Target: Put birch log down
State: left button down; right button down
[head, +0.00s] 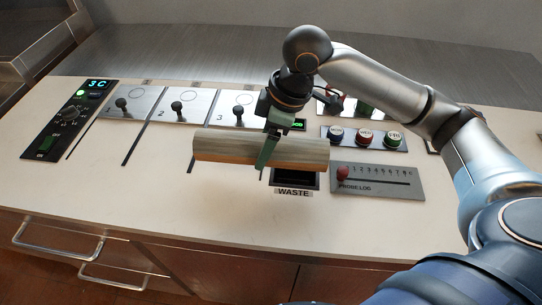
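The birch log (223,149) is a pale brown cylinder lying level, left to right, across the middle of the head view. My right gripper (267,151) reaches in from the right and grips the log near its middle from above. One green finger shows across the log's front; the other finger is hidden behind it. The log appears to be above the counter, but its exact height is hard to tell. It partly covers the dark WASTE opening (311,182). My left gripper is not in view.
The white counter (130,190) is clear at front left. Behind are several grey lever panels (183,105) with dark slots, and a black control panel (68,117) at far left. A button panel (364,138) and a PROBE LOG slider panel (378,183) stand right of the log.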

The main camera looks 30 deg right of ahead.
jog(key=shift+w+d+f, duration=0.1)
jog(key=shift+d+f, duration=0.2)
jog(key=shift+f, duration=0.1)
jog(key=f, duration=0.3)
jog(key=shift+d+b, duration=0.3)
jog(key=shift+d, duration=0.1)
jog(key=shift+w+f, duration=0.1)
jog(key=shift+f, duration=0.3)
jog(key=shift+f, duration=0.1)
grip_release()
jog(key=shift+f, duration=0.1)
